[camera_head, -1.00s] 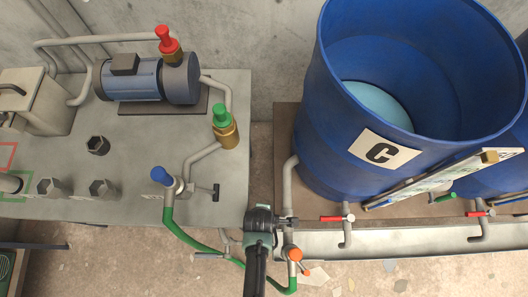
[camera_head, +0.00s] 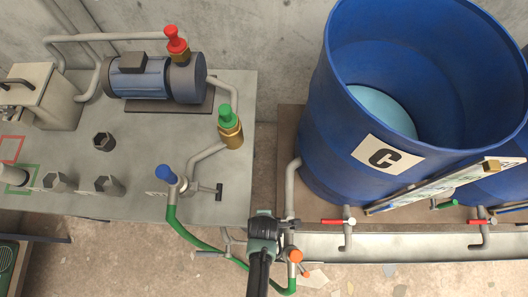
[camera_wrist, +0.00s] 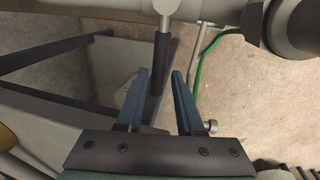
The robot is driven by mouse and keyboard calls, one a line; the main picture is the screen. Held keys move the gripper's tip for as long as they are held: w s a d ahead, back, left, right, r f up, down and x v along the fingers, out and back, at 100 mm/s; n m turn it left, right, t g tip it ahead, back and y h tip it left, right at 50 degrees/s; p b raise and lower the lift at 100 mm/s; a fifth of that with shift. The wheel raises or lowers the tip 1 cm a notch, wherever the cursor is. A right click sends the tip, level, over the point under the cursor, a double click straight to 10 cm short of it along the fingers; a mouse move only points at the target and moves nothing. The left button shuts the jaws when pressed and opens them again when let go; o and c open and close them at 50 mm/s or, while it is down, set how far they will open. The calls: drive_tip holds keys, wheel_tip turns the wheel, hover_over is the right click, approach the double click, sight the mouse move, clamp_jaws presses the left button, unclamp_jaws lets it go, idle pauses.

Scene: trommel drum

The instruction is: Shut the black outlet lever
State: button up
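A black lever (camera_wrist: 161,62) shows in the wrist view, hanging from a pale hub on a grey pipe (camera_wrist: 120,6). My gripper (camera_wrist: 160,72) is open, with one blue-grey finger on each side of the lever and a visible gap on both sides. I cannot tell how deep the lever sits between the fingers. In the head view my gripper (camera_head: 264,230) is beside the lower end of the outlet pipe (camera_head: 291,185) of the blue drum C (camera_head: 330,165). My wrist hides the fingers and the lever there.
An orange-capped fitting (camera_head: 295,256) and a green hose (camera_head: 205,243) are close to my gripper. A red-handled tap (camera_head: 346,222) stands to the right. A grey bench (camera_head: 130,185) with a pump (camera_head: 155,78) and a blue-capped valve (camera_head: 167,175) is at left.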

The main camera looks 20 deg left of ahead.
drive_tip(key=shift+o, duration=0.8)
drive_tip(key=shift+r, duration=0.15)
wheel_tip(320, 180, up, 12)
drive_tip(key=s+p, duration=0.2)
drive_tip(key=shift+s+d+r, duration=0.2)
drive_tip(key=shift+d, duration=0.25)
